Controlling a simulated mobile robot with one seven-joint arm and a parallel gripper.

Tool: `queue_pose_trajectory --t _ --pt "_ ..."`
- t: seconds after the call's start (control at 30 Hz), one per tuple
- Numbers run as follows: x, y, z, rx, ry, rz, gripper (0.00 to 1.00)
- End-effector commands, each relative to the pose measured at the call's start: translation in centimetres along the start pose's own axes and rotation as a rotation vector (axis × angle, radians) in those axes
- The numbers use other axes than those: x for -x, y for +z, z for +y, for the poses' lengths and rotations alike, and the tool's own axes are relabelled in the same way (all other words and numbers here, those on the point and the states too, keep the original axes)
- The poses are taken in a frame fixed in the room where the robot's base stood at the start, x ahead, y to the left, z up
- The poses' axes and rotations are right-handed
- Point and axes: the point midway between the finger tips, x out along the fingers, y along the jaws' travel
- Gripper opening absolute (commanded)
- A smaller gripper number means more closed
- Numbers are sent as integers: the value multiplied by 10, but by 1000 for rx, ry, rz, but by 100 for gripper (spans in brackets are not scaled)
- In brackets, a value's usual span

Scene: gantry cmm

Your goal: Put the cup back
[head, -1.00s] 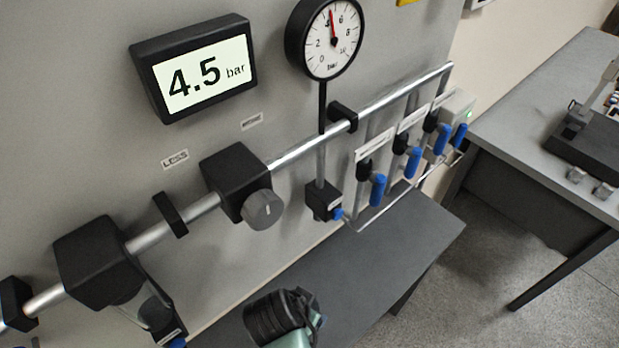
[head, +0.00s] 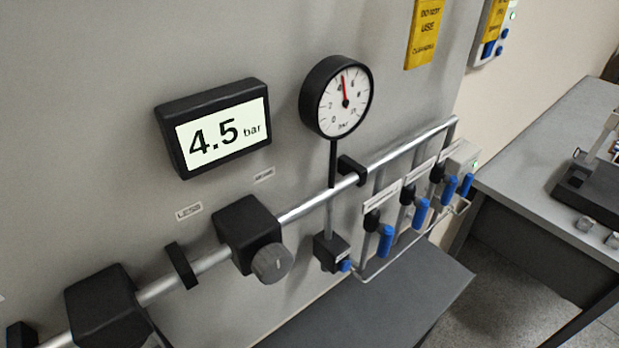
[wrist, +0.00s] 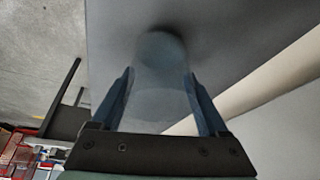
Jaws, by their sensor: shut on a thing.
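In the wrist view, a clear, bluish see-through cup (wrist: 160,65) sits between the two blue-grey fingers of my gripper (wrist: 160,92). My gripper is shut on its sides. The cup's far end is in front of a dark grey surface with a dark shadow; I cannot tell whether it touches. My gripper and the held cup are out of the head view. A black housing (head: 105,305) sits on the silver pipe at the lower left of the head view. Its underside is mostly cut off by the frame edge.
The pipe (head: 315,203) runs along a grey panel, with a regulator block (head: 248,233), a dial gauge (head: 337,97) and blue-handled valves (head: 420,214). A display (head: 213,128) reads 4.5 bar. A grey shelf (head: 390,300) lies below. A desk (head: 540,160) stands right.

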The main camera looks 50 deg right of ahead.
Motion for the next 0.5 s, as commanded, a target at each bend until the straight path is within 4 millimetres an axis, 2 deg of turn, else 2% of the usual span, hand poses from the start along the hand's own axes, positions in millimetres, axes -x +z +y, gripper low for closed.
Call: queue_pose_trajectory --t 0.1,0.13,0.2,0.23,0.27,0.5 --pt "-4 2 0 0 0 0 15" --pt "-3 1 0 0 0 0 81" --pt "-2 1 0 0 0 0 94" --pt "-2 1 0 0 0 0 99" --pt "-2 1 0 0 0 0 100" --pt "-1 0 0 0 0 0 100"
